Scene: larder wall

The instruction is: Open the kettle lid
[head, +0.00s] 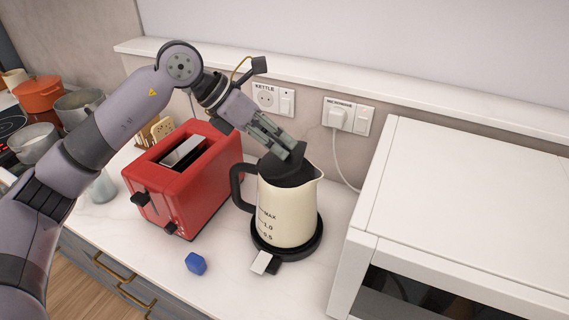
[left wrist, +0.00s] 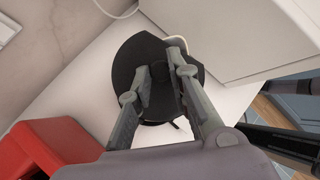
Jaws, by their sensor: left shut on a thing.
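The cream kettle (head: 286,212) stands upright on its black base (head: 316,243), with its black handle (head: 237,188) to the left and its spout to the right. The black kettle lid (head: 291,178) is at the top of the kettle; it also shows as a dark disc in the left wrist view (left wrist: 128,62). My left gripper (head: 285,150) reaches down from the upper left and is shut on the lid's knob, seen between the fingers in the left wrist view (left wrist: 160,70). The fingers hide part of the lid, and I cannot tell whether its edge is raised. My right gripper is not in view.
A red toaster (head: 196,205) stands close left of the kettle, and a white microwave (head: 455,205) stands to the right. A blue cube (head: 195,263) lies on the counter in front. Wall sockets (head: 272,98) are behind. Pots (head: 38,95) stand at the far left.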

